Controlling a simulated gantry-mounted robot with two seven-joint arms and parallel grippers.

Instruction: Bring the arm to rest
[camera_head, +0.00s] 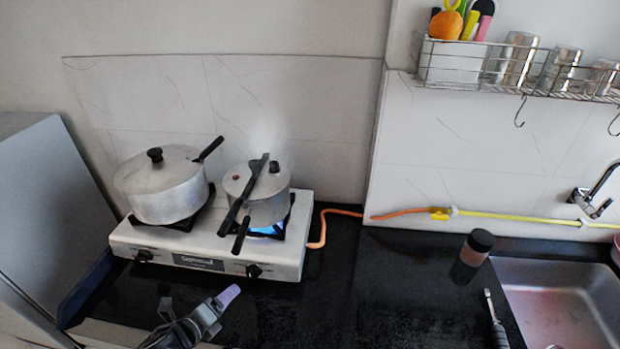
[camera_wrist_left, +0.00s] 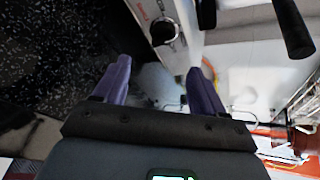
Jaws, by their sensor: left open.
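My left gripper (camera_head: 226,298) is over the dark counter in front of the stove, with its purple finger pointing up and right. In the left wrist view its two purple fingers (camera_wrist_left: 160,78) stand wide apart with nothing between them. The white stove (camera_head: 215,258) is behind it and apart from it. A silver pot with a lid (camera_head: 160,188) stands on the left burner. A smaller silver cooker (camera_head: 268,208) with black handles stands on the right burner above a blue flame. My right gripper is not in view.
A dark-lidded jar (camera_head: 472,252) stands on the counter left of the sink (camera_head: 560,305). A metal tool with a dark handle (camera_head: 497,325) lies by the sink's edge. A wire rack (camera_head: 540,82) hangs on the wall. The counter's middle (camera_head: 390,300) is clear.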

